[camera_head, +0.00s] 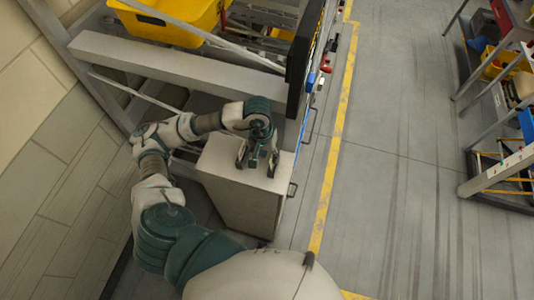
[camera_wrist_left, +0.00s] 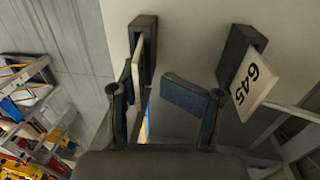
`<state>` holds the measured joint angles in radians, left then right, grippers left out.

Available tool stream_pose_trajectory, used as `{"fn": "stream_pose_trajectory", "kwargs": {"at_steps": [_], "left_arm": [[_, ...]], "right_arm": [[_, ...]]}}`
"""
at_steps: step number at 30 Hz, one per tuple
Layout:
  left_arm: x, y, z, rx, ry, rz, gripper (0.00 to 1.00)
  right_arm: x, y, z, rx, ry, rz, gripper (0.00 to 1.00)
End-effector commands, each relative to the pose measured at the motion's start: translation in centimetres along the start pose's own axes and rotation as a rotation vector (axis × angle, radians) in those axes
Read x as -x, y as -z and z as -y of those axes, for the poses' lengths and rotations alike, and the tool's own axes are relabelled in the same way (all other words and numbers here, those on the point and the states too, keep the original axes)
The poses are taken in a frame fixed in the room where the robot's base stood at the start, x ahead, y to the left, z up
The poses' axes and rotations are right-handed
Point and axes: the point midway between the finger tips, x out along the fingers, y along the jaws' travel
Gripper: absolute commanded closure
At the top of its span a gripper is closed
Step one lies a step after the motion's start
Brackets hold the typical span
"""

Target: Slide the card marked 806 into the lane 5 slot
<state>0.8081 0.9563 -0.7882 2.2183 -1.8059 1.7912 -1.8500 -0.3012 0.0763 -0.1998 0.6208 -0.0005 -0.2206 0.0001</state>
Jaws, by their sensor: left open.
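My left gripper (camera_head: 257,160) is over the top of a beige cabinet (camera_head: 215,165) in the head view. In the left wrist view its two blue-padded fingers (camera_wrist_left: 152,98) are apart, with no card clearly held between them. A pale card marked 645 (camera_wrist_left: 253,85) sits tilted in a dark holder (camera_wrist_left: 240,48) to the right of the fingers. A second dark holder (camera_wrist_left: 146,38) is beyond the left finger, with a pale card edge (camera_wrist_left: 137,78) seen there nearly edge-on; its number cannot be read. I cannot read 806 or a lane 5 label anywhere.
A grey frame with a beam (camera_head: 180,65) and a yellow bin (camera_head: 175,15) stands beyond the cabinet. A dark panel (camera_head: 300,60) rises close to the gripper's right. Grey floor with a yellow line (camera_head: 335,150) is clear to the right; a rack (camera_head: 500,170) stands at far right.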

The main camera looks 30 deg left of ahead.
Motion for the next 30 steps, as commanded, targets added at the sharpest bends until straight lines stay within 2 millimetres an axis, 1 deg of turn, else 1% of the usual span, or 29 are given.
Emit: {"fn": "stream_pose_trajectory", "kwargs": {"at_steps": [1,4,5,6,8,9,13,16,19,24,27,30], "left_arm": [[0.1,0.1,0.0,0.003,0.008,-0.004,0.66],[0.2,0.0,-0.6,0.002,0.013,-0.008,0.64],[0.2,-0.1,-0.7,0.001,0.014,-0.008,0.72],[0.2,-0.1,-0.8,0.001,0.014,-0.008,0.82],[0.2,-0.1,-0.8,0.001,0.014,-0.008,0.97],[0.2,-0.1,-0.8,0.001,0.012,-0.008,1.0],[0.1,0.0,-0.4,0.0,0.004,-0.004,1.0],[0.0,0.0,-0.2,-0.001,0.0,0.0,1.0],[-0.1,-0.1,-0.2,-0.001,0.002,0.002,1.0],[0.0,-0.1,-0.1,0.0,0.005,0.002,1.0],[0.3,-0.1,-0.2,0.0,0.009,0.001,1.0],[0.8,-0.1,-0.3,0.001,0.009,-0.001,1.0]], "right_arm": [[0.0,0.2,0.7,-0.001,0.008,-0.003,0.66],[0.0,0.4,1.5,0.0,0.018,-0.005,0.66],[0.0,0.4,1.5,0.0,0.018,-0.005,0.66],[0.0,0.3,1.4,0.001,0.016,-0.005,0.66],[0.0,0.2,0.9,0.002,0.011,-0.004,0.66],[0.0,0.1,0.4,0.004,0.005,-0.003,0.66],[0.0,-0.2,-1.4,0.004,-0.016,0.002,0.66],[0.0,-0.3,-2.1,0.003,-0.025,0.004,0.66],[0.0,-0.3,-1.7,0.002,-0.02,0.003,0.66],[0.0,0.1,0.2,-0.002,0.002,-0.001,0.66],[0.1,0.3,1.0,-0.002,0.011,-0.003,0.66],[0.3,0.3,0.8,0.001,0.01,-0.003,0.66]]}}
